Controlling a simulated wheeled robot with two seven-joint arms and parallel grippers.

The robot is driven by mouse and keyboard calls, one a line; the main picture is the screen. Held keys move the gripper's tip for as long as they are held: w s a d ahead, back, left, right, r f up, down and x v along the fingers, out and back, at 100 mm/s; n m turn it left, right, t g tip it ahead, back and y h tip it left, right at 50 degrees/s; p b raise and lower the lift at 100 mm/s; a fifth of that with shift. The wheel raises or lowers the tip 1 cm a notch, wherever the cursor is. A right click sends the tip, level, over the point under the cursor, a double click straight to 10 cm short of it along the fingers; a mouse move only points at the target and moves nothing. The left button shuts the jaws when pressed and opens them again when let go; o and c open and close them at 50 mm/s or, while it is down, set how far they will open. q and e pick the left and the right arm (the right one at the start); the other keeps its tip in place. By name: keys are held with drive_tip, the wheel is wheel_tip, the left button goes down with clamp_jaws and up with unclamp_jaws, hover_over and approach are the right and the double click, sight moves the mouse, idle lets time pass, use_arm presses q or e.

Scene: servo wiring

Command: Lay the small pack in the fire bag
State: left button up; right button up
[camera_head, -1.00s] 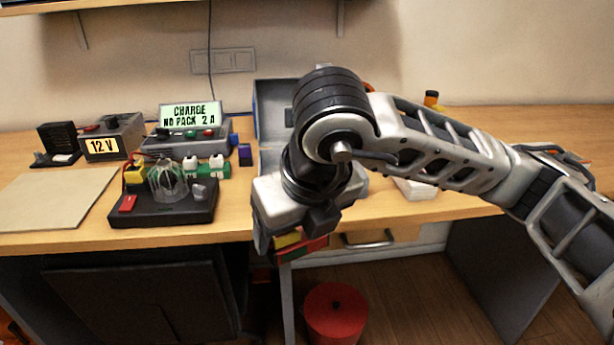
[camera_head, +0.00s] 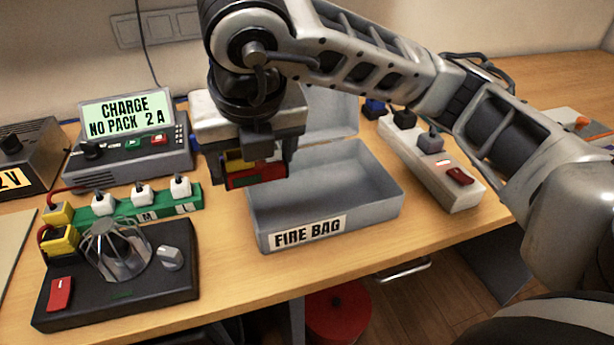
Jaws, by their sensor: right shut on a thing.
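The fire bag (camera_head: 384,212) is an open grey box with a "FIRE BAG" label on its front and its lid raised at the back. It stands near the table's front edge, and its inside looks empty where I can see it. My right gripper (camera_head: 252,168) is shut on the small pack (camera_head: 264,174), a red block with yellow and green parts. It holds the pack above the left back part of the fire bag, with the gripper body hiding the pack's top. My left gripper is not in view.
The charger (camera_head: 125,150) reads "CHARGE NO PACK 2 A". A green balance board (camera_head: 150,203) with several white plugs lies before it. A black device with a wire cage (camera_head: 185,270) stands left of the bag, a white power strip (camera_head: 440,175) right of it.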

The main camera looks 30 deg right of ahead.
drive_tip(key=d+f, duration=0.2)
drive_tip(key=d, duration=0.1)
drive_tip(key=w+d+f+b, duration=0.1)
drive_tip(key=d+f, duration=0.2)
drive_tip(key=d, duration=0.1)
drive_tip(key=d+f+b, duration=0.1)
drive_tip(key=d+f, duration=0.2)
drive_tip(key=shift+w+d, duration=0.3)
drive_tip(key=shift+d, duration=0.05)
drive_tip(key=shift+d+f, duration=0.15)
drive_tip(key=f, duration=0.3)
drive_tip(key=shift+w+d, duration=0.1)
drive_tip(key=shift+d, duration=0.1)
drive_tip(key=shift+f, duration=0.3)
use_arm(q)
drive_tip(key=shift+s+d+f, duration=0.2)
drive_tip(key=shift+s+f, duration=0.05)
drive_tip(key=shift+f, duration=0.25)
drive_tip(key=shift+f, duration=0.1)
